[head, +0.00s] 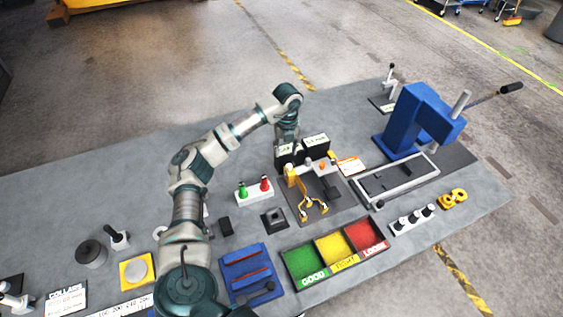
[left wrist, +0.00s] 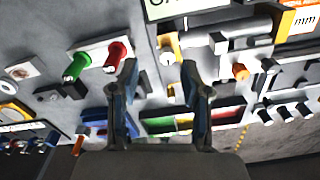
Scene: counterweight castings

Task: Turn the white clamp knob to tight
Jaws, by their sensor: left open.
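A yellow clamp fixture (head: 303,183) stands on a dark plate near the middle of the bench, with an orange knob and pale parts on it. In the left wrist view, a small white-capped part (left wrist: 167,56) on a yellow post shows just beyond my fingertips. It looks like the white knob, but I cannot tell its setting. My right gripper is not seen.
Green, yellow and red bins (head: 305,267) lie in front. A blue press (head: 410,122) and grey-framed tray (head: 397,181) are to its right.

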